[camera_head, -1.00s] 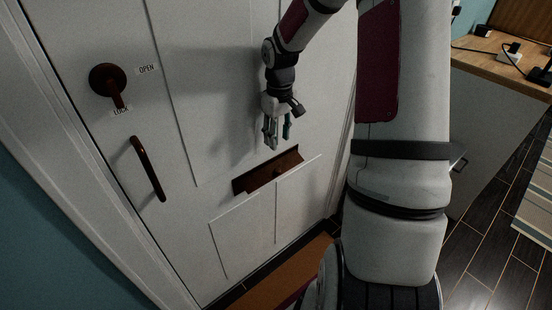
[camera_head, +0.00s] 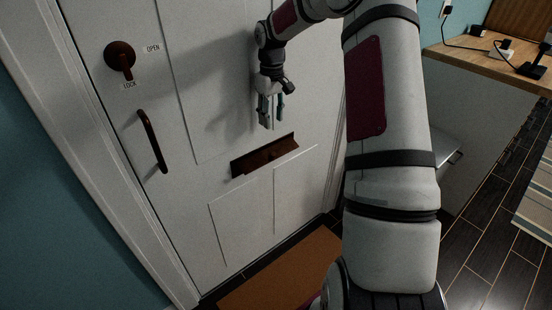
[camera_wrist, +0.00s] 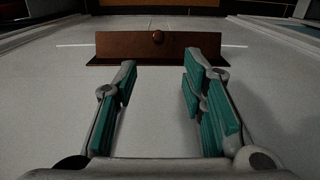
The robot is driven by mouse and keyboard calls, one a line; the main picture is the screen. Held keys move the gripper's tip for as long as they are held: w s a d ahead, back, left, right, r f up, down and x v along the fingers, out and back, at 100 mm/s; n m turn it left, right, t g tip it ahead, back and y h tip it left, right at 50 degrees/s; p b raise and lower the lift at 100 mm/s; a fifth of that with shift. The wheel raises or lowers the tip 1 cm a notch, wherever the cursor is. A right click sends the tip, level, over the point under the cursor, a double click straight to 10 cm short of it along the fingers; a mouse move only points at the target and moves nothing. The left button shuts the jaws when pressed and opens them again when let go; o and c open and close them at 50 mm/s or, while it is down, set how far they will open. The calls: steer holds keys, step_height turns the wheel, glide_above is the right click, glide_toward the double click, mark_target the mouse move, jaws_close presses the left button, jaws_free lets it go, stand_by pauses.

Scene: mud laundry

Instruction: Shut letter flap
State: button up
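The letter flap (camera_head: 262,157) is a dark brown metal plate on the lower half of the white door. My gripper (camera_head: 273,121) is just above the flap in the head view, fingers pointing down along the door. In the wrist view my gripper (camera_wrist: 160,66) has its teal-padded fingers spread apart with nothing between them. The flap lies beyond the fingertips, with no contact visible.
The door (camera_head: 190,190) also has a curved handle (camera_head: 152,141) and a lock knob (camera_head: 120,57) at left. An orange-brown mat (camera_head: 270,280) lies at its foot. A wooden worktop (camera_head: 480,55) with cables and plugs stands at the right. The door face around the flap is clear.

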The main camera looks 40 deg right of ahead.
mark_target(273, 153)
step_height(273, 153, down, 14)
steer(key=shift+d+r+b, duration=0.15)
steer(key=shift+r+b, duration=0.1)
steer(key=shift+b, duration=0.3)
jaws_close()
